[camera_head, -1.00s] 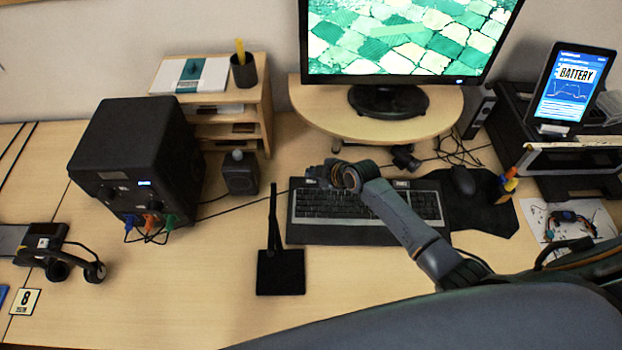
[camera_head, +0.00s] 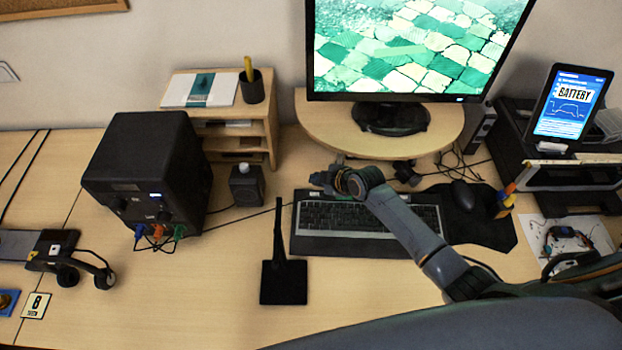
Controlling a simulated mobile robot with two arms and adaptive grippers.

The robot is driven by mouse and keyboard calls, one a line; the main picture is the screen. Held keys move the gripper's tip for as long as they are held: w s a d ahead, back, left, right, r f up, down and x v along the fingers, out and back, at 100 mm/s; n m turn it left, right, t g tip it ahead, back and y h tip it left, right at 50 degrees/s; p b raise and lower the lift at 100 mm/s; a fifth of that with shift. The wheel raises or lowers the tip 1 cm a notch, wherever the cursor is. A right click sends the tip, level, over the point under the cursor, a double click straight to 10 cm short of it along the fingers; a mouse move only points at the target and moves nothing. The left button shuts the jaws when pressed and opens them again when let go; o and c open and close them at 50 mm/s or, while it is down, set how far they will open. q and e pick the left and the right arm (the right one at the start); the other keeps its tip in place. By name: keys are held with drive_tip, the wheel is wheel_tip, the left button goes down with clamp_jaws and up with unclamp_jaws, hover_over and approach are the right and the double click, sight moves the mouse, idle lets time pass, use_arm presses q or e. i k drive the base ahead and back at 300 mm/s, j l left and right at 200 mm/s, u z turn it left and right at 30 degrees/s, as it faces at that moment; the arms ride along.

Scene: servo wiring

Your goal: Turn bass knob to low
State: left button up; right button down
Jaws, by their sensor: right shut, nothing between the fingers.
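The black speaker box (camera_head: 150,160) stands on the desk at the left. Its front panel has dark knobs, one at the left (camera_head: 118,204) and one at the right (camera_head: 164,215), a small lit display (camera_head: 155,195) and coloured plugs below. The knob labels and pointer settings are too small to read, so I cannot tell which knob is the bass. My right gripper (camera_head: 319,180) is shut and empty, pointing left over the upper left part of the keyboard. It is well apart from the box. My left gripper is not in view.
A small black box (camera_head: 246,186) and a wooden shelf (camera_head: 268,118) stand between the speaker box and my right gripper. A black stand with an upright rod (camera_head: 284,282) is in front. The keyboard (camera_head: 350,245) lies under my right arm. Bare desk lies before the speaker box.

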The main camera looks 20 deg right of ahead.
sight(165, 219)
drive_tip(key=k+j, duration=0.2)
drive_tip(key=k, duration=0.3)
drive_tip(key=k+j, duration=0.25)
drive_tip(key=k, duration=0.2)
drive_tip(key=k+j, duration=0.2)
drive_tip(key=k, duration=0.3)
